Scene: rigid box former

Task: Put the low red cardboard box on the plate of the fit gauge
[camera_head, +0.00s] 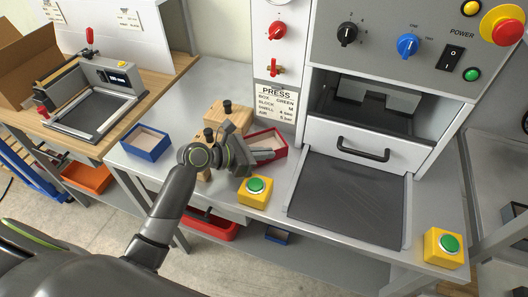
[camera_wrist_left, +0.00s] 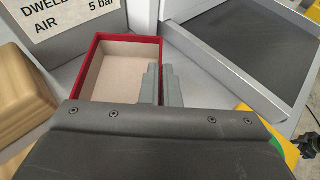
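The low red cardboard box (camera_head: 281,151) is open-topped with a pale inside. It is on the grey bench below the press sign, partly hidden by my left gripper (camera_head: 262,155). In the left wrist view the red box (camera_wrist_left: 103,42) lies beyond the fingers. The left gripper's fingers (camera_wrist_left: 161,85) are close together, one on each side of the box's right wall, and look shut on it. The fit gauge (camera_head: 118,78), with a small display, stands on the wooden table at the left. Its dark plate (camera_head: 90,115) is bare. My right gripper is not in view.
A blue box (camera_head: 146,142) sits on the bench's left end. Wooden blocks (camera_head: 228,117) stand beside the red box. A yellow button box (camera_head: 255,191) is close to my gripper. The press drawer (camera_head: 345,200) is at the right.

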